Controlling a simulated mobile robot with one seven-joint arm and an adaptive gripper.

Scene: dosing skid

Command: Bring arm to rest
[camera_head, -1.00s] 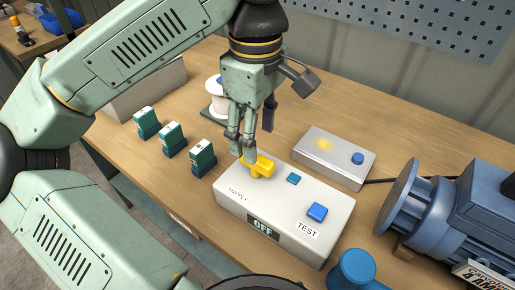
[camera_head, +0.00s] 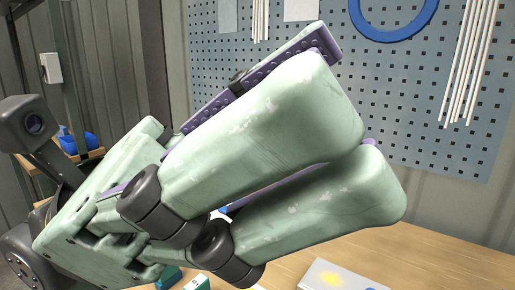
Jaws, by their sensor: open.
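My gripper (camera_head: 362,146) fills the middle of the view, close to the camera. Its two pale green fingers with purple inner pads point up and to the right, and it is open. Nothing is seen held between the fingers. The gripper is well in front of the workbench (camera_head: 440,262) and touches nothing that I can see. It hides much of the bench, including the place of the supply box with the yellow knob.
A grey box (camera_head: 318,275) with a yellow glow shows at the bottom edge. Part of a green block (camera_head: 197,283) shows left of it. A pegboard (camera_head: 420,150) with a blue ring (camera_head: 393,38) and white rods (camera_head: 470,70) hangs behind. Blue bins (camera_head: 80,140) stand far left.

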